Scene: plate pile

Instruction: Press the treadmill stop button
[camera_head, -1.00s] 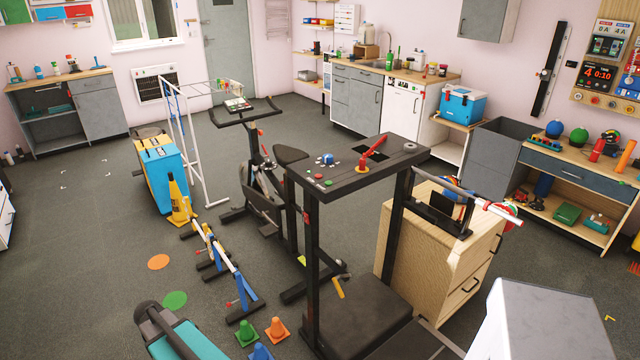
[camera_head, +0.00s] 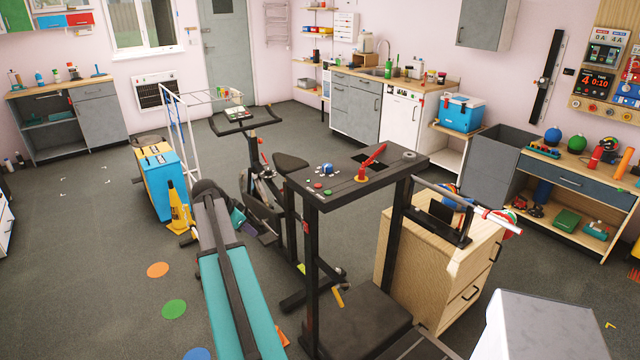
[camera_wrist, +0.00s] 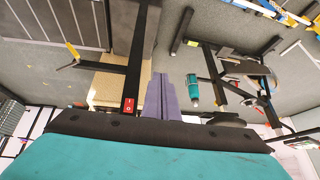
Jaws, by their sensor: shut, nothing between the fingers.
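The treadmill has a dark console (camera_head: 340,180) on two black posts, with its dark deck (camera_head: 365,315) below. A red rocker switch (camera_head: 306,228) sits on the near post and shows larger in the wrist view (camera_wrist: 128,105). My gripper (camera_wrist: 161,77) is shut and empty, with its grey-purple fingers together.
An exercise bike (camera_head: 265,180) stands behind and left of the treadmill. A wooden drawer cabinet (camera_head: 425,255) with a barbell rack is at its right.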

